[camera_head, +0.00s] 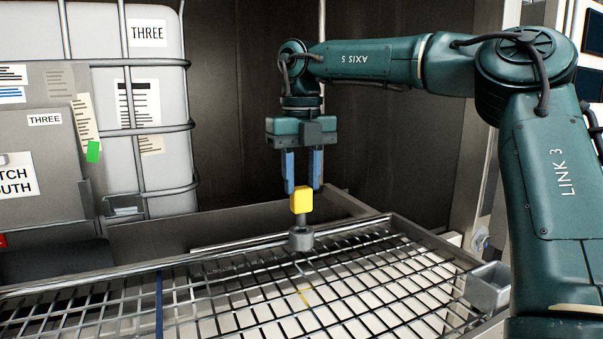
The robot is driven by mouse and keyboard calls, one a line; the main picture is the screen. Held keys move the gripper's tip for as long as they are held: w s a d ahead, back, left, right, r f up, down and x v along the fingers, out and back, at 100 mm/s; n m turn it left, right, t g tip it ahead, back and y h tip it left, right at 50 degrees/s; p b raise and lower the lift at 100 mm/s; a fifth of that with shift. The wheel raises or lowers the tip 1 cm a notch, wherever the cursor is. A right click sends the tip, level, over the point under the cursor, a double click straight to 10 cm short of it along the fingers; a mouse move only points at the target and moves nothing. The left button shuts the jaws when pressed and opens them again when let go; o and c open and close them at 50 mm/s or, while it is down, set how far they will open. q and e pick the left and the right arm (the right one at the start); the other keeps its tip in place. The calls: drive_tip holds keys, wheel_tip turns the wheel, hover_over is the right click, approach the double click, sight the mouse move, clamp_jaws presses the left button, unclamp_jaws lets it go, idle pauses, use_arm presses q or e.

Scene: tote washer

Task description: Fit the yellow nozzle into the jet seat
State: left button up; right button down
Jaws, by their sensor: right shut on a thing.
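My right gripper (303,188) points straight down, its two blue fingers shut on the yellow nozzle (301,200). The nozzle is a small yellow block, upright, with a short darker stem below it. Directly under it in the picture is a grey round jet seat (301,239) on the pipe at the back of the wire rack. The stem's lower end meets the top of the seat in this view; I cannot tell whether it touches, hovers or sits inside. My left gripper is not in view.
The wire rack (346,290) spans the front, with a metal pipe (130,271) along its back. A small grey open box (488,287) is at its right edge. A caged white tank (158,80) and grey panel (40,150) stand at left.

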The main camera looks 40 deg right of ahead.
sight(302, 188)
drive_tip(key=shift+f, duration=0.55)
idle(0.4)
drive_tip(key=shift+f, duration=0.35)
idle(0.4)
idle(0.5)
drive_tip(key=shift+f+b, duration=0.35)
drive_tip(key=shift+f, duration=0.1)
idle(0.3)
drive_tip(key=shift+f, duration=0.25)
drive_tip(key=shift+f, duration=0.15)
idle(0.6)
drive_tip(key=shift+p, duration=0.3)
idle(0.4)
